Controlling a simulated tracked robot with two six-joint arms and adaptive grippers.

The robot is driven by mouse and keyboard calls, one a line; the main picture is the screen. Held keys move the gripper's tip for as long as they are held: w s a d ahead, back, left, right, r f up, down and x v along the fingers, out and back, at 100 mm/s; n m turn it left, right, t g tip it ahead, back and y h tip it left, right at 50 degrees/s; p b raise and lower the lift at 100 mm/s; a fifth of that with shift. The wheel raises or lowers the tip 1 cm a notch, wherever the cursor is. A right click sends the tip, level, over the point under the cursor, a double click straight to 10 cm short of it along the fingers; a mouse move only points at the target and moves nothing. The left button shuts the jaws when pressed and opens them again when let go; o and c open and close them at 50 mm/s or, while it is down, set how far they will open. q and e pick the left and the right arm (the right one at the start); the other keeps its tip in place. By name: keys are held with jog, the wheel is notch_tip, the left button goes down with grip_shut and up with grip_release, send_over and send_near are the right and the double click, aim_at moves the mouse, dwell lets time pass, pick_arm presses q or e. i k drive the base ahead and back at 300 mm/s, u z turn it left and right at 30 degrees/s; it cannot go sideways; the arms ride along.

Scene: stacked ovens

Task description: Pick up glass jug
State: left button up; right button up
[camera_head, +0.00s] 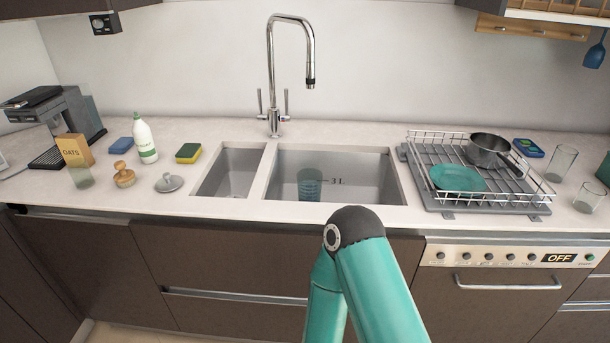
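A teal-tinted see-through vessel (310,184) stands in the larger right basin of the sink (360,178). It looks like the glass jug, but its handle or spout cannot be made out. The mark "3L" shows just to its right; I cannot tell what surface it is on. My teal arm rises from the bottom, in front of the cabinets, with its dark joint below the sink's front edge. Neither of my grippers is in view.
A tall faucet (272,75) stands behind the sink. A dish rack (430,185) with a pot (487,150) and teal plate (457,178) is at right, beside clear glasses (560,163). A bottle (144,138), sponge (189,153), brush (123,175) and oats box (75,150) are at left.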

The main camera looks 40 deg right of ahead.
aim_at(310, 180)
jog(key=z, duration=1.25)
jog(key=i, duration=0.1)
jog(key=u, duration=2.85)
jog(key=k, duration=0.7)
jog(key=z, duration=3.75)
jog(key=k, duration=0.1)
jog(key=u, duration=2.1)
jog(key=i, duration=1)
jog(key=z, duration=0.25)
